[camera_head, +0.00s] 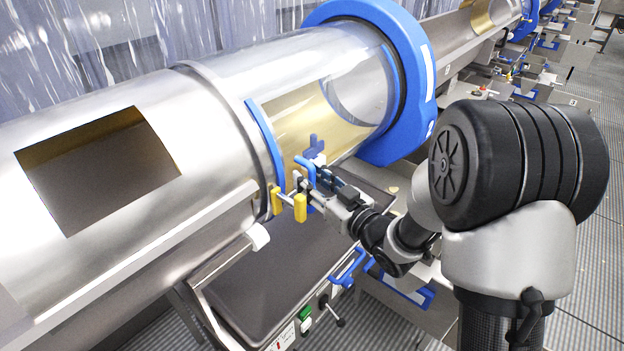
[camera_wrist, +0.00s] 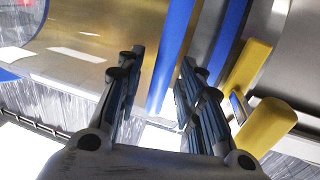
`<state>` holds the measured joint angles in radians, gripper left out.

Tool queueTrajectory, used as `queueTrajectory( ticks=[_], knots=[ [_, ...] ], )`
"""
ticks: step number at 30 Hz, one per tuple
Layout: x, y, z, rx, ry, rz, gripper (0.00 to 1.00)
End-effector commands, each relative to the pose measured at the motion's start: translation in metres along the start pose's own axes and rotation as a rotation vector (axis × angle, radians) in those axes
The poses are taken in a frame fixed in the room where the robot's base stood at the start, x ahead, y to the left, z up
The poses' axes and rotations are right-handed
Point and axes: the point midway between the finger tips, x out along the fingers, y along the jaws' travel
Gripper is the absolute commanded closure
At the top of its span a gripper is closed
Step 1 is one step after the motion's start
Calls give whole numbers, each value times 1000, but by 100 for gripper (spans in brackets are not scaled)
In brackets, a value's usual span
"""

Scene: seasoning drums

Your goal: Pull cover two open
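A clear curved cover (camera_head: 345,75) lies on the metal drum, with a blue edge strip (camera_head: 266,150) along its left side; it looks closed. A blue handle (camera_head: 306,172) stands out at the cover's lower edge. My gripper (camera_head: 313,181) is at this handle. In the wrist view my gripper (camera_wrist: 161,65) has its fingers apart, with a blue bar (camera_wrist: 171,52) showing between them. I cannot tell whether the fingers touch it. A second blue bar (camera_wrist: 229,42) is right of the fingers. Yellow latch pieces (camera_head: 299,207) sit just left of and below my gripper.
A large blue ring (camera_head: 417,75) encircles the drum right of the cover. A rectangular opening (camera_head: 95,170) is in the drum's left part. A dark, flat-topped metal stand (camera_head: 250,290) with control buttons is below. More drums recede at the upper right.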

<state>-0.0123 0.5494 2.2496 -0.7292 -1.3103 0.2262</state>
Motion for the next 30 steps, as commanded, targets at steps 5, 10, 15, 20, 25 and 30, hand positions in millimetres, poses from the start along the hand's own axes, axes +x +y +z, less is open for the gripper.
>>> queueTrajectory(
  ticks=[5,10,15,20,25,30],
  knots=[
    [1,0,0,0,0,0,66],
    [0,0,0,0,0,0,72],
    [0,0,0,0,0,0,84],
    [0,0,0,0,0,0,94],
    [0,0,0,-1,0,0,100],
    [0,0,0,-1,1,0,100]
  ],
)
